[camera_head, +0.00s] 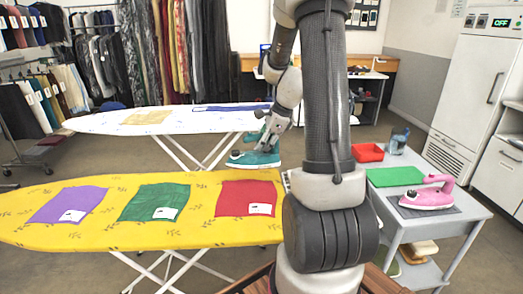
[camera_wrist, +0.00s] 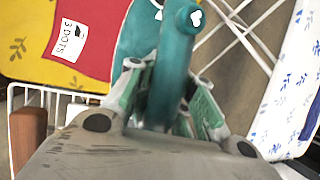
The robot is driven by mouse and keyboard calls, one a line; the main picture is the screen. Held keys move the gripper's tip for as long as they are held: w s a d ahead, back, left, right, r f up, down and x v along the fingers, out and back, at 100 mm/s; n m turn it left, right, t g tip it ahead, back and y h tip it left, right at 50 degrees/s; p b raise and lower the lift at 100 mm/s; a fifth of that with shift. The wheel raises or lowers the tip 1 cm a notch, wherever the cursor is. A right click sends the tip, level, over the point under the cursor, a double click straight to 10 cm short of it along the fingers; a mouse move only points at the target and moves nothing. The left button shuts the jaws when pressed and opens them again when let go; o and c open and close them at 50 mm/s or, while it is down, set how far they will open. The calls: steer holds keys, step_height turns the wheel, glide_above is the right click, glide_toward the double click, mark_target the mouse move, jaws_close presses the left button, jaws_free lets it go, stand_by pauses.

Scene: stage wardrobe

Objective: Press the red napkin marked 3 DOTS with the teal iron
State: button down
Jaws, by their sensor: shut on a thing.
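The teal iron (camera_head: 253,158) is held in my gripper (camera_head: 262,140), at the back right end of the yellow ironing board. In the wrist view, my gripper (camera_wrist: 165,100) is shut on the teal handle (camera_wrist: 172,70). The red napkin (camera_head: 246,191) lies flat on the board, nearest the right end of its row. Its white label reads 3 DOTS (camera_wrist: 69,40) in the wrist view. The iron is just behind the napkin in the head view and overlaps its edge in the wrist view. I cannot tell whether its soleplate touches anything.
A green napkin (camera_head: 154,203) and a purple napkin (camera_head: 69,205) lie on the yellow board (camera_head: 110,238). A white board (camera_head: 95,122) stands behind. The right side table (camera_head: 400,225) holds a pink iron (camera_head: 428,194), a green mat (camera_head: 395,176) and a red tray (camera_head: 367,153).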

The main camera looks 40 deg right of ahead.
steer(key=shift+r, duration=0.9)
steer(key=shift+a, duration=0.1)
